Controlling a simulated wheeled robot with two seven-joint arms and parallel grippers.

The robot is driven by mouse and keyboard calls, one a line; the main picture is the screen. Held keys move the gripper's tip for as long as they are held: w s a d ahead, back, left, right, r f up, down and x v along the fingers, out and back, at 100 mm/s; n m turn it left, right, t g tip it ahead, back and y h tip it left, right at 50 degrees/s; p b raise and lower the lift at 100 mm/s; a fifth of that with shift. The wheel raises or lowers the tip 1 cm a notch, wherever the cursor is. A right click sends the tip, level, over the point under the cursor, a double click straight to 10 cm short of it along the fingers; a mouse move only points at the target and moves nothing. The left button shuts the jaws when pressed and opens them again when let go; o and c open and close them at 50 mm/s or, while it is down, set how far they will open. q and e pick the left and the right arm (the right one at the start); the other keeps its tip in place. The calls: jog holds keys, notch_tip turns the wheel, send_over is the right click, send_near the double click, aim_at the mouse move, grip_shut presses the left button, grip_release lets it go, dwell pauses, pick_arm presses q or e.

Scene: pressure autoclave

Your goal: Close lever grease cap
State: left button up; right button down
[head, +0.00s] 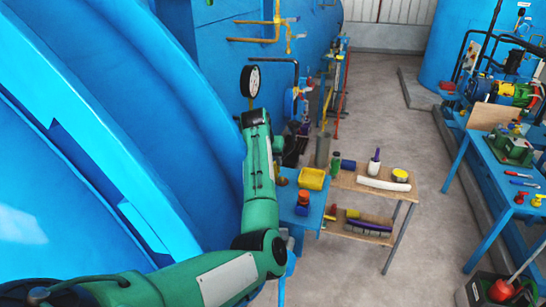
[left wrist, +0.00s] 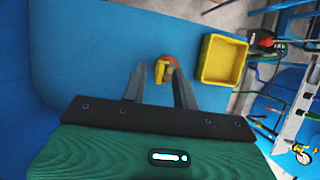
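An orange-red cap with a yellow lever-like part (left wrist: 163,70) shows in the left wrist view, on a smooth blue surface. My left gripper (left wrist: 154,74) is open, with its two grey fingers apart and pointing toward the cap. The cap appears between the fingertips, nearer the right finger; I cannot tell whether either touches it. In the head view my green left arm rises beside the blue vessel, and its fingertips are not clear. A small orange item (head: 282,181) and a red-topped item (head: 303,197) stand below it; I cannot tell which is the cap. My right gripper is not in view.
A yellow tray (head: 311,179) sits close by on the blue stand; it also shows in the left wrist view (left wrist: 224,60). A wooden shelf (head: 345,181) with bottles and a brush is to the right. A pressure gauge (head: 250,81) is above my arm. The floor aisle (head: 400,130) is clear.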

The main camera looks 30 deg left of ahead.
pick_arm(q)
jog(key=shift+w+f, duration=0.1)
jog(key=shift+f, duration=0.25)
grip_shut()
